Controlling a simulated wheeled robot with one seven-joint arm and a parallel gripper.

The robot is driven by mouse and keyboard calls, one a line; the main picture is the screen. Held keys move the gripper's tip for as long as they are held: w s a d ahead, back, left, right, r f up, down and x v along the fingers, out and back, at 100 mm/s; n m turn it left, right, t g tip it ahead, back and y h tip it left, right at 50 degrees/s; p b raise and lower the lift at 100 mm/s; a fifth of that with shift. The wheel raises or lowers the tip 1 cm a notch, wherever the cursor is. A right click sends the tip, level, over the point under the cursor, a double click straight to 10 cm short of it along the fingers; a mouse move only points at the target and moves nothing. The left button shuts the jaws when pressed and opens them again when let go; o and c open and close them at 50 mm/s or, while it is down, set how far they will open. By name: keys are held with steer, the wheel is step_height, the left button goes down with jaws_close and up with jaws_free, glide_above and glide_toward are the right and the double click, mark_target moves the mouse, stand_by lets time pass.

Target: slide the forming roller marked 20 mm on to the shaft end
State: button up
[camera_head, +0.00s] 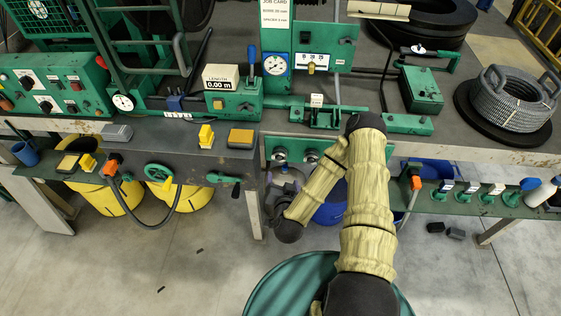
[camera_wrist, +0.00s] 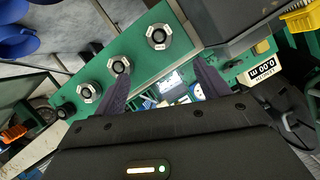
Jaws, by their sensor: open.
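Several silver hex-shaped rollers with black centres sit along a green panel (camera_wrist: 135,52) in the wrist view. One is at the upper right (camera_wrist: 158,37), one in the middle (camera_wrist: 118,65), one lower left (camera_wrist: 87,93). Their small labels are too blurred to tell which is 20 mm. In the head view two of them show on the panel, the left one (camera_head: 279,156) and the right one (camera_head: 311,156); my arm covers the rest. My gripper (camera_wrist: 162,68) is open and empty, its dark fingers pointing toward the panel. I cannot make out the shaft end.
A job card (camera_head: 276,14) stands above a dial gauge (camera_head: 276,64). A length counter (camera_head: 219,78) reads 0.00 m. A grey hose coil (camera_head: 508,104) lies on the bench at right. Yellow bins (camera_head: 110,196) stand under the bench at left; open floor lies in front.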

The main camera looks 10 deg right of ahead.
mark_target(280, 157)
steer(key=shift+b+x, duration=3.15)
steer(key=shift+x, duration=4.9)
steer(key=shift+r, duration=0.1)
jaws_close()
steer(key=shift+s+a, duration=0.2)
steer(key=shift+s, duration=0.15)
steer(key=s+a+p, duration=0.1)
steer(key=s+a, duration=0.1)
steer(key=s, duration=0.4)
steer(key=shift+s+p, duration=0.35)
steer(key=shift+s, duration=0.05)
steer(key=shift+a, duration=0.1)
